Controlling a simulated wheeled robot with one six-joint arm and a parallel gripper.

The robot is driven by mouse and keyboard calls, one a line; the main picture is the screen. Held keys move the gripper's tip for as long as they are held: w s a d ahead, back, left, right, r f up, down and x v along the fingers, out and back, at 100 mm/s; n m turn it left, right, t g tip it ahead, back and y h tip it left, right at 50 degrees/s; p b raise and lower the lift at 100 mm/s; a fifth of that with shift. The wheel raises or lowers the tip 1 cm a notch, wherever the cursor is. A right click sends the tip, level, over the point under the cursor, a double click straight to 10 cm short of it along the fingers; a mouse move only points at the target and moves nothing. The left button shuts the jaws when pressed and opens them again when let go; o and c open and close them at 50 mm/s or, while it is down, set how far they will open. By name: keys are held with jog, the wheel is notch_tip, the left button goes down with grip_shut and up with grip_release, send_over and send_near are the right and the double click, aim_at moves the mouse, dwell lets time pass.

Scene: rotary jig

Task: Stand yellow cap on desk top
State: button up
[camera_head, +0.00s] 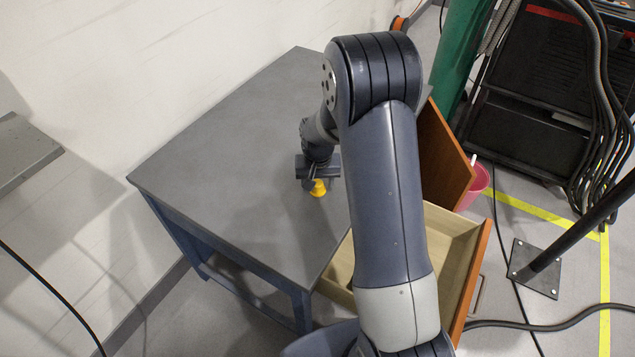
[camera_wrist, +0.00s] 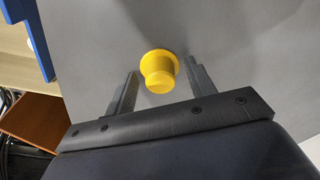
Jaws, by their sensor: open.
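The yellow cap (camera_head: 318,188) stands upright on the grey desk top (camera_head: 235,150), near the desk's right side. In the wrist view the yellow cap (camera_wrist: 159,70) shows a wide round flange against the desk and a narrower round top towards the camera. My gripper (camera_head: 318,180) is just above and around the cap. In the wrist view my gripper (camera_wrist: 160,85) is open, with one finger on each side of the cap and a visible gap on both sides. Part of the desk is hidden behind my arm.
An open drawer (camera_head: 467,262) juts out at the desk's right, below an open brown door (camera_head: 443,158). A pink bucket (camera_head: 476,187) stands on the floor beyond. A white wall (camera_head: 100,90) runs along the desk's back left. The desk's left part is bare.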

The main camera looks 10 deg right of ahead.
aim_at(319, 192)
jog(key=shift+r, duration=0.1)
notch_tip(319, 192, up, 12)
jog(key=s, duration=0.1)
jog(key=shift+s+a, duration=0.15)
jog(key=shift+s, duration=0.05)
dwell(0.5)
